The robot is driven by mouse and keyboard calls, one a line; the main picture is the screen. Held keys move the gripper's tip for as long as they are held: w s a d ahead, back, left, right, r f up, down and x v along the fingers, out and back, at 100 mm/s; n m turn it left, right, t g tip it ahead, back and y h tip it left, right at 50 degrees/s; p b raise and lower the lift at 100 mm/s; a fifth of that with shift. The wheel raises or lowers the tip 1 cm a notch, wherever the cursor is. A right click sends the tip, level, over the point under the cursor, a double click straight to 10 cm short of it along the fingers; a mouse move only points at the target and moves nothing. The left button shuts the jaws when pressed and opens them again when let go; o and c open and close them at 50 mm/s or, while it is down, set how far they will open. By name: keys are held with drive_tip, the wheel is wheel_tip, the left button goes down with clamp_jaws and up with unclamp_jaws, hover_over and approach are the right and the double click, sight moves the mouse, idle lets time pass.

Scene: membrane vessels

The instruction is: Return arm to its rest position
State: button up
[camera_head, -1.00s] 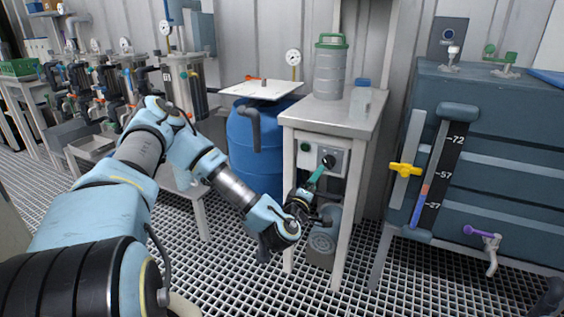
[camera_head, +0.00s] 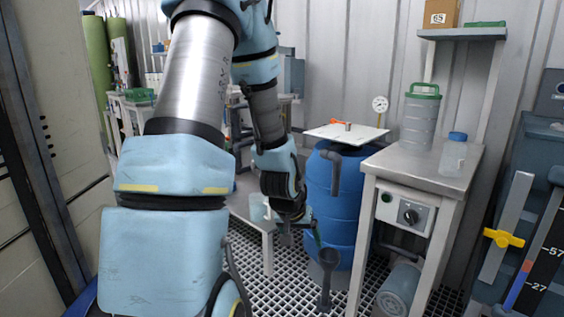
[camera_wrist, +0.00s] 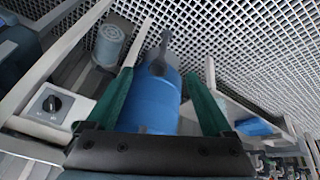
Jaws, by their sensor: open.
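My gripper (camera_wrist: 162,100) shows in the wrist view with its two green fingers spread apart and nothing between them. In the head view my gripper (camera_head: 305,232) hangs low at the end of my folded arm, in front of the blue barrel (camera_head: 320,195). The barrel also shows beyond the fingers in the wrist view (camera_wrist: 150,108), apart from them as far as I can tell. My arm (camera_head: 185,170) fills much of the left half of the head view and hides part of what lies behind it.
A metal-topped stand (camera_head: 420,165) with a control knob (camera_head: 410,214) is right of the barrel. It bears a green-lidded canister (camera_head: 420,118) and a blue-capped bottle (camera_head: 453,155). A grey cabinet (camera_head: 45,120) is close at left. The grating floor (camera_head: 285,285) shows below my gripper.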

drive_tip(key=s+a+r+n+g+y, duration=0.2)
drive_tip(key=s+a+r+g+y, duration=0.1)
drive_tip(key=s+a+r, duration=0.8)
wheel_tip(320, 180, up, 15)
drive_tip(key=w+a+p, duration=0.1)
drive_tip(key=p, duration=1.5)
drive_tip(key=shift+p, duration=0.35)
